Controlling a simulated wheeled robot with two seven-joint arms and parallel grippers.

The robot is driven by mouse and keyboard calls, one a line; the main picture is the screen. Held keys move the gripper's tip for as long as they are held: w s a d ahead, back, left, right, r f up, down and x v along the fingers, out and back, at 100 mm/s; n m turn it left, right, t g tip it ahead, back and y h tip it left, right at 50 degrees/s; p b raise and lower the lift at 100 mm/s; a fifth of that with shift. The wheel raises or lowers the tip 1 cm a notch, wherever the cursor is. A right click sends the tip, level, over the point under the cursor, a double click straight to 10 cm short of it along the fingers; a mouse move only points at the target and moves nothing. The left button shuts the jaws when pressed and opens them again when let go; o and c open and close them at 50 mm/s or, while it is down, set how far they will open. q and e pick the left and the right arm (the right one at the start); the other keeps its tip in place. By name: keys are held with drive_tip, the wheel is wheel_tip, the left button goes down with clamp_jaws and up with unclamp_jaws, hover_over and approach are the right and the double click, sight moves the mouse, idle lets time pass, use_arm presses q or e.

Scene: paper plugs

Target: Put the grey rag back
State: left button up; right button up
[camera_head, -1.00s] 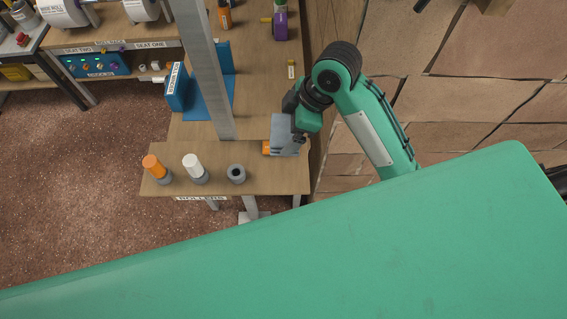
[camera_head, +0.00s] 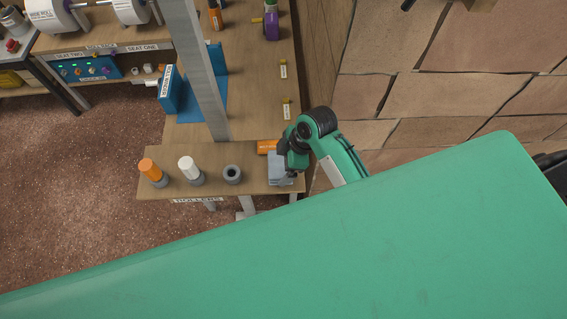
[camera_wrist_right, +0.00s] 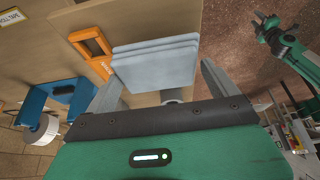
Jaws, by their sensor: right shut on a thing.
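The grey rag (camera_head: 281,168) is a folded, layered pad at the right end of the near bench. It also shows in the right wrist view (camera_wrist_right: 155,65), between the two pale fingers of my right gripper (camera_wrist_right: 165,88). My right gripper is shut on the rag; in the head view the gripper (camera_head: 284,160) partly covers it. I cannot tell whether the rag touches the bench top. My left gripper (camera_wrist_right: 266,20) shows small and far off in the right wrist view, its fingers too small to judge.
An orange object (camera_head: 267,146) lies right beside the rag on the bench (camera_head: 215,158).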

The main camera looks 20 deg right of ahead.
wheel_tip(320, 180, down, 2)
drive_tip(key=shift+f+p, duration=0.2)
drive_tip(key=shift+p, duration=0.1)
drive_tip(key=shift+s+f, duration=0.1)
drive_tip(key=shift+f, duration=0.15)
drive_tip(key=o, duration=0.6)
drive_tip(key=shift+d+r, duration=0.1)
drive_tip(key=b+v, duration=0.4)
drive_tip(key=v, duration=0.8)
